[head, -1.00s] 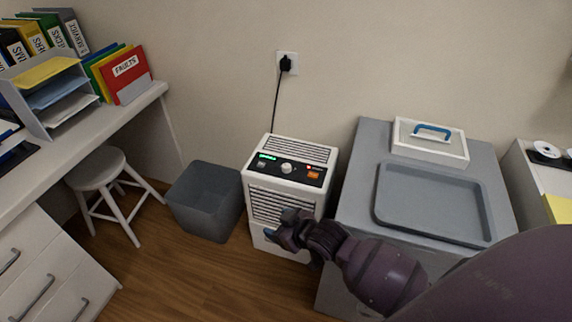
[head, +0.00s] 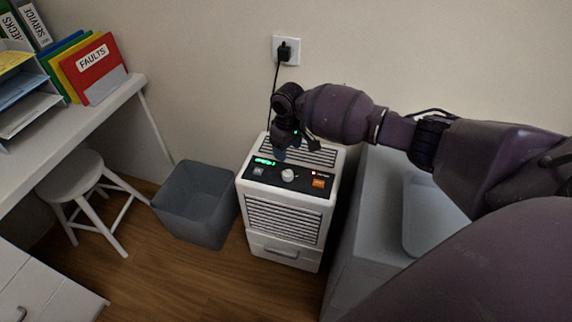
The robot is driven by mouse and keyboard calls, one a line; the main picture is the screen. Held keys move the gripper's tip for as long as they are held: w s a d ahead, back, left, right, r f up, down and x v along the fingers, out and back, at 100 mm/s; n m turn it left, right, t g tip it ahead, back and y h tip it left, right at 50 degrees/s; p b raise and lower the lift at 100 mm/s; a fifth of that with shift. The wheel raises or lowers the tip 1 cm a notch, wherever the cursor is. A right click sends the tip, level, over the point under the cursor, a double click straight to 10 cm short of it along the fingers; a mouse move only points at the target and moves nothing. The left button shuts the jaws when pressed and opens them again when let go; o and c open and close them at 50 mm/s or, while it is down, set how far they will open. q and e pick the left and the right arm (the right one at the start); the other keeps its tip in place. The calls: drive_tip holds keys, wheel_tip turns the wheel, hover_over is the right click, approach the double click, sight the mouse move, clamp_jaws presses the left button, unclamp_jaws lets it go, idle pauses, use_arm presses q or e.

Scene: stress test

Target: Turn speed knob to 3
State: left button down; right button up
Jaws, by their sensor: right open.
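The speed knob (head: 288,175) is a small white round knob in the middle of the black control panel on top of a white appliance (head: 285,218). A green lit display (head: 264,161) is at the panel's back left, and an orange button (head: 318,183) is at its right. The knob's pointer is too small to read. My right gripper (head: 280,150) hangs over the back of the appliance's top, behind the knob and apart from it. It points down and is open, with its fingers partly hidden. My left gripper is not in view.
A grey bin (head: 198,205) stands left of the appliance, with a white stool (head: 85,190) further left. A grey cabinet (head: 365,225) stands close on the right. A black plug (head: 284,51) is in the wall socket behind.

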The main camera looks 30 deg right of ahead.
drive_tip(key=b, duration=0.1)
hover_over(288, 173)
wheel_tip(288, 173, down, 5)
drive_tip(key=shift+s+r, duration=0.1)
wheel_tip(288, 173, down, 5)
drive_tip(key=shift+r+b, duration=0.1)
drive_tip(key=shift+b, duration=0.85)
drive_tip(key=shift+f, duration=0.45)
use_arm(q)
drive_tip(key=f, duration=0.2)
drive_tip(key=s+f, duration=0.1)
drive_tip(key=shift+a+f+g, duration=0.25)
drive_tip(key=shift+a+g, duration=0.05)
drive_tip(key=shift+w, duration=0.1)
use_arm(e)
drive_tip(key=c, duration=0.7)
drive_tip(key=shift+c, duration=1.1)
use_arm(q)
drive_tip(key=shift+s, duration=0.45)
